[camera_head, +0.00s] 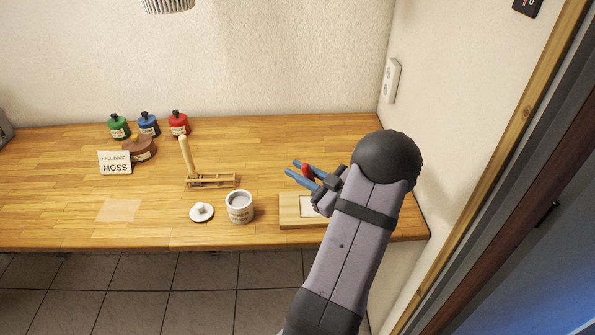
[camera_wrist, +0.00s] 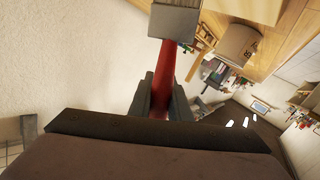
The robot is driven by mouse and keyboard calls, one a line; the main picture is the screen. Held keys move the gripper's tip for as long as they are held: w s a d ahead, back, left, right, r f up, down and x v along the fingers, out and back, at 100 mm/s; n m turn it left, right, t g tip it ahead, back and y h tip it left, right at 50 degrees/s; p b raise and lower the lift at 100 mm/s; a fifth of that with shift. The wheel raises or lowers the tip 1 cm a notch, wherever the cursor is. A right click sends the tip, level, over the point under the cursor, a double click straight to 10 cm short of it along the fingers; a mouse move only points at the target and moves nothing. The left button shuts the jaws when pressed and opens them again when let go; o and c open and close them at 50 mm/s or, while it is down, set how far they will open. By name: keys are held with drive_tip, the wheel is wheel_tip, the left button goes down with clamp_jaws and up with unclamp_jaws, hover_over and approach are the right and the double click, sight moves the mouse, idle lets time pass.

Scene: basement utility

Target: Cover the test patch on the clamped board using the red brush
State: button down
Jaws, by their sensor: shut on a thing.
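My gripper (camera_head: 308,173) is at the right of the bench, shut on the red brush, whose red handle (camera_head: 306,171) shows between the blue fingers. In the wrist view the red brush (camera_wrist: 170,68) runs up from between the jaws to a grey head (camera_wrist: 175,20); its far end is cut off by the frame edge. The board (camera_head: 289,211) lies at the front right of the bench, below my gripper in the head view. Its pale test patch (camera_head: 307,207) is partly hidden by my arm. Its clamp cannot be made out.
A white pot (camera_head: 240,208) stands left of the board, beside a white lid-like disc (camera_head: 201,212). A wooden rack (camera_head: 211,181) and a MOSS card (camera_head: 116,163) are further left. Green, blue and red bottles (camera_head: 179,123) stand behind. The wall is close on the right.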

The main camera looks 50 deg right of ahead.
drive_tip(key=shift+s+d, duration=0.65)
drive_tip(key=shift+d, duration=0.05)
drive_tip(key=shift+a, duration=0.1)
drive_tip(key=shift+w+a+f, duration=0.1)
drive_tip(key=shift+w+a, duration=0.3)
drive_tip(key=shift+w+d, duration=0.1)
drive_tip(key=shift+w+d, duration=0.7)
drive_tip(key=shift+w, duration=0.05)
drive_tip(key=shift+s+d, duration=0.1)
drive_tip(key=shift+d, duration=0.05)
